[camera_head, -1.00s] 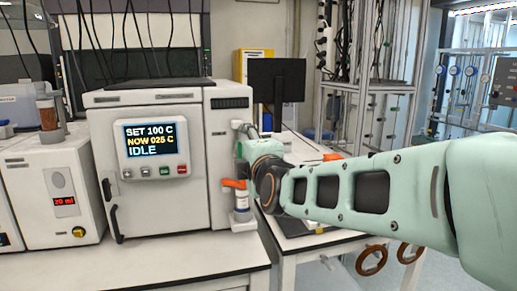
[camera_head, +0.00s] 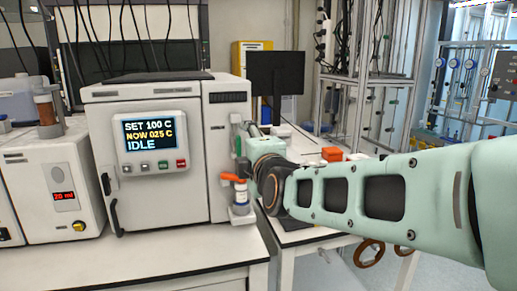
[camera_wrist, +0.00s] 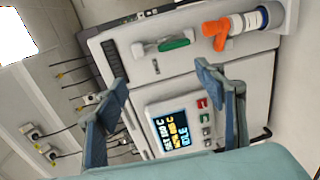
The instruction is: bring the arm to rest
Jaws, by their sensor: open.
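My pale green arm (camera_head: 340,193) reaches in from the right side of the head view and ends beside the right side of the white reactor cabinet (camera_head: 215,140). The display reads SET 100 C, NOW 025 C, IDLE.
A green-gripped handle (camera_wrist: 173,45) is on the cabinet. A smaller unit (camera_head: 55,185) stands at left. A black monitor (camera_head: 276,75) is behind. The front bench edge is clear.

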